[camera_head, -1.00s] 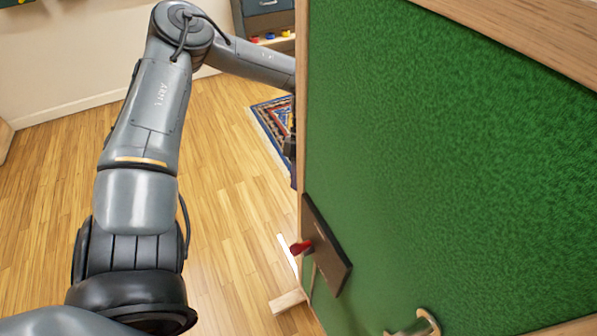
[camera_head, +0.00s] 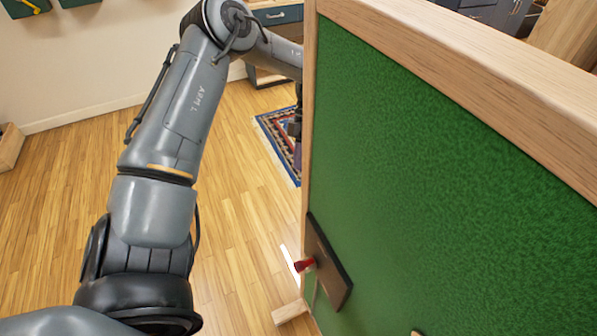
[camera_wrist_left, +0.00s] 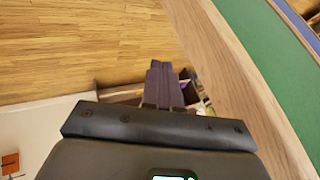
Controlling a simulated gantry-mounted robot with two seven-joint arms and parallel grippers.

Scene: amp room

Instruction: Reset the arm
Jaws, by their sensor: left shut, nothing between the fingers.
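My left arm (camera_head: 165,130) rises from the lower left of the head view and bends right at its elbow. Its forearm passes behind the green panel's wooden edge. Only a dark bit of my left gripper (camera_head: 294,128) shows beside that edge, over the rug. In the left wrist view the dark fingers of my left gripper (camera_wrist_left: 161,72) are together, with nothing held. The wooden frame of the panel runs close along their right side; I cannot tell whether they touch. My right gripper is not in view.
The large green panel (camera_head: 440,170) with a wooden frame fills the right side. A dark plate (camera_head: 328,265) with a red knob (camera_head: 304,265) is on its lower left. A patterned rug (camera_head: 276,140) lies beyond. The wooden floor (camera_head: 60,190) at left is clear.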

